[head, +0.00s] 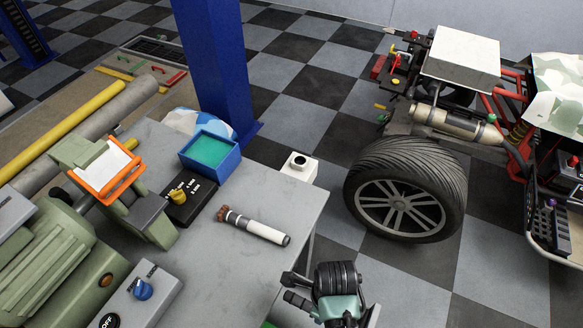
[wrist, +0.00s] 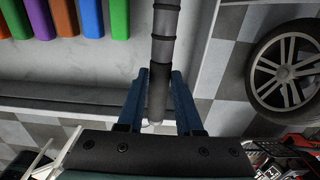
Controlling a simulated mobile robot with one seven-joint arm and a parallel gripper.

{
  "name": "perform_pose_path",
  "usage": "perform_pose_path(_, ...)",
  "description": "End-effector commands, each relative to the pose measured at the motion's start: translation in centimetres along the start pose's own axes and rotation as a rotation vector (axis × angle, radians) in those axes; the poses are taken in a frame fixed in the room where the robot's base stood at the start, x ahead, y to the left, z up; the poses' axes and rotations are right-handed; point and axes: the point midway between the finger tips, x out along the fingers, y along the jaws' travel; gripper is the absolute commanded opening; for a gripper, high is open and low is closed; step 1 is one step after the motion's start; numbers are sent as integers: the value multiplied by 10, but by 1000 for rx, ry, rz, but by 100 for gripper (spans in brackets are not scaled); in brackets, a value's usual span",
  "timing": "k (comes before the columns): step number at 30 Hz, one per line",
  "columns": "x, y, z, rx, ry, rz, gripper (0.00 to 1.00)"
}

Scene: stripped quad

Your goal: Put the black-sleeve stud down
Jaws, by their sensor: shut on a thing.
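In the wrist view, my gripper (wrist: 160,82) is shut on the black-sleeve stud (wrist: 163,48), a dark, banded rod held between the two blue fingers. The stud runs from between the fingers up to the top edge of the view, where its far end is cut off. In the head view, my arm shows at the bottom, right of the workbench (head: 222,262); its jaws and the stud cannot be made out clearly there.
A white-sleeved stud with a brown end (head: 255,226) lies on the bench near a black switch box (head: 188,203) and a blue tray (head: 211,157). A wheeled vehicle (head: 405,190) stands at right. Coloured strips (wrist: 90,18) show in the wrist view. The bench's front has bare room.

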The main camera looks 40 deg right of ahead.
Motion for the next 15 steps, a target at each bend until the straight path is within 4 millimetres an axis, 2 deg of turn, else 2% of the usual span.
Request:
perform_pose_path(4, 4, 0, 0, -1, 0, 0, 0)
perform_pose_path(12, 50, 0, 1, -2, 0, 1, 0)
perform_pose_path(15, 58, -1, 1, -3, -1, -1, 0)
